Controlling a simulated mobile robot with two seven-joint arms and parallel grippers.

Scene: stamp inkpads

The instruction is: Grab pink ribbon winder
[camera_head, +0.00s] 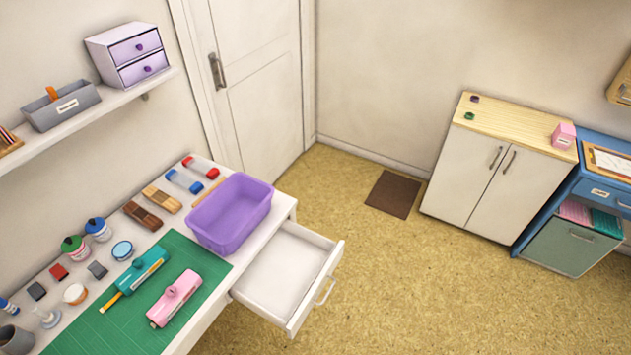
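A pink device with a round knob on top, which looks like the pink ribbon winder (175,298), lies on the green cutting mat (205,257) on the desk. It lies at a slant, with its lower left end towards the desk's front. A similar teal device (141,270) lies just to its upper left, apart from it. Neither of my grippers shows in the head view, and nothing is seen touching the pink device.
A purple bin (230,212) stands behind the mat. An empty drawer (288,275) sticks out open from the desk's right side. Ink bottles, pads and stamps line the desk's wall side. A pink box (564,135) stands on the far cabinet (487,176). The floor between is mostly clear.

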